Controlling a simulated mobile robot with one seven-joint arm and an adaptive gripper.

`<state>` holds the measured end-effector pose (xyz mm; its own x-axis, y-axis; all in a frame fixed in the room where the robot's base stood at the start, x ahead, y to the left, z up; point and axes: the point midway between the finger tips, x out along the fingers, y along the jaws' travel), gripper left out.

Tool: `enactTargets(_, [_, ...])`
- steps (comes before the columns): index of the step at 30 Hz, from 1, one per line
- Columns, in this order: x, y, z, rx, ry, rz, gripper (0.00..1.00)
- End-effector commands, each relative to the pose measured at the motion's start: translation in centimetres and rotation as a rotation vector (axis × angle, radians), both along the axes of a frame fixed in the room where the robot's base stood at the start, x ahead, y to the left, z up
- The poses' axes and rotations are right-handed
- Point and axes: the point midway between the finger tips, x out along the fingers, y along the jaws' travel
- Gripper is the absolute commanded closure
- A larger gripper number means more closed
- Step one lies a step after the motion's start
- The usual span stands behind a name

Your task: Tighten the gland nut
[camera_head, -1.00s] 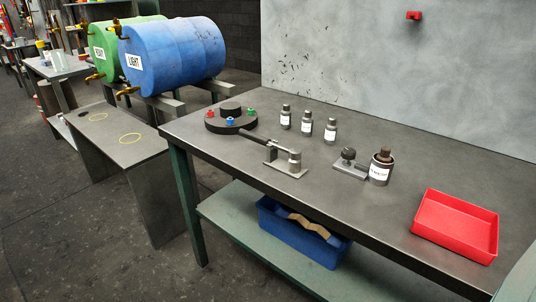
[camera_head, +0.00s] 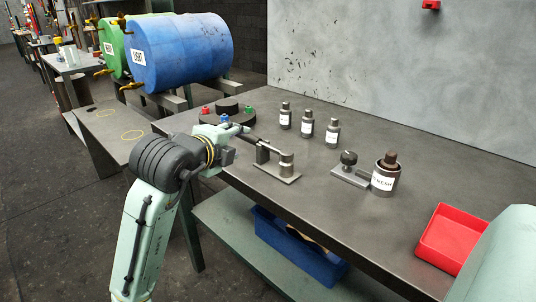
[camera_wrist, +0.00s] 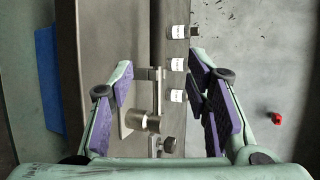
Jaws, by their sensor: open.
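No part can be plainly told as the gland nut. A small clamp-like fixture with an upright round post (camera_head: 286,160) and a lever arm stands on the bench, and it also shows in the wrist view (camera_wrist: 138,120). Right of it is a block with a dark knob (camera_head: 348,158), also in the wrist view (camera_wrist: 169,145). A labelled grey cylinder with a brown top (camera_head: 385,180) stands beside that block. My gripper (camera_wrist: 158,75) is open and empty, its purple pads either side of the fixture in view.
Several items share the bench (camera_head: 330,228): three labelled bottles (camera_head: 307,128), a round dark stand (camera_head: 215,115) with coloured pieces, and a red tray (camera_head: 450,238). A wall panel (camera_head: 400,70) rises behind. A blue bin (camera_head: 290,250) sits on the lower shelf.

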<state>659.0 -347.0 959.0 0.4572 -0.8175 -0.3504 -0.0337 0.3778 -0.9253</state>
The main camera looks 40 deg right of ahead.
Motion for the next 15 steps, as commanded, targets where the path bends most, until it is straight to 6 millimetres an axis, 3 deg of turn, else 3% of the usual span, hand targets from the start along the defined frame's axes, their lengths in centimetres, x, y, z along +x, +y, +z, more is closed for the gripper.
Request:
enactTargets(6, [1.4, -3.0, -1.3, 0.008, 0.003, -0.005, 0.56])
enactTargets(15, [2.5, -5.3, -2.3, 0.006, 0.004, -0.002, 0.56])
